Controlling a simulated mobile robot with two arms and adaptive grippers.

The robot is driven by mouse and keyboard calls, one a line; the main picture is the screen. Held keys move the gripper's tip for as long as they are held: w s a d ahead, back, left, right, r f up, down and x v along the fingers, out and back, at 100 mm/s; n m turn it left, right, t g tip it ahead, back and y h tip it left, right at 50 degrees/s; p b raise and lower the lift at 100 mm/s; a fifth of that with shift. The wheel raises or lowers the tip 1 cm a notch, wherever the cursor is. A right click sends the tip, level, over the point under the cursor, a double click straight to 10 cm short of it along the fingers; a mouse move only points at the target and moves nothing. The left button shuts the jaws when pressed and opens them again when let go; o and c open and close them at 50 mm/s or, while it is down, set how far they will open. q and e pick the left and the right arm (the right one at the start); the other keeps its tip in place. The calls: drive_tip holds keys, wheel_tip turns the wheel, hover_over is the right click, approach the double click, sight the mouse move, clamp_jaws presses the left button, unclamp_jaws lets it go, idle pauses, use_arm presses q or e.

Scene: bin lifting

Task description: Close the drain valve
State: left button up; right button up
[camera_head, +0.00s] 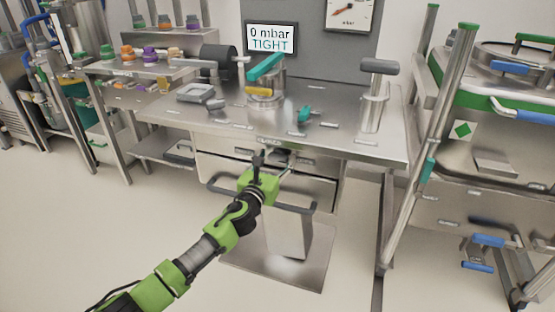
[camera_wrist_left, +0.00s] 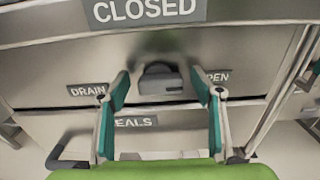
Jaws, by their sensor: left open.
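The drain valve handle (camera_wrist_left: 161,80) is a dark grey block on the steel front panel under the bench top, in the middle of the left wrist view. A DRAIN label (camera_wrist_left: 87,90) is to its left, a partly hidden OPEN label (camera_wrist_left: 217,77) to its right, and a CLOSED label (camera_wrist_left: 145,10) above. My left gripper (camera_wrist_left: 161,88) is open, with one finger on each side of the handle in the picture; I cannot tell whether they touch it. In the head view my left gripper (camera_head: 272,165) is at the bench's front edge. My right gripper is out of view.
The steel bench (camera_head: 340,140) carries a vessel with a teal lever (camera_head: 266,67), a teal piece (camera_head: 304,114) and a grey-handled post (camera_head: 374,105). A screen (camera_head: 271,39) reads 0 mbar TIGHT. A drawer handle (camera_head: 300,209) is below. Clear floor lies at front left.

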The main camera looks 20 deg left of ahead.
use_arm(q)
drive_tip(key=shift+w, duration=0.8)
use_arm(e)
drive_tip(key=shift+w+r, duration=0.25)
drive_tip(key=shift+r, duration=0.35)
use_arm(q)
drive_tip(key=c, duration=1.1)
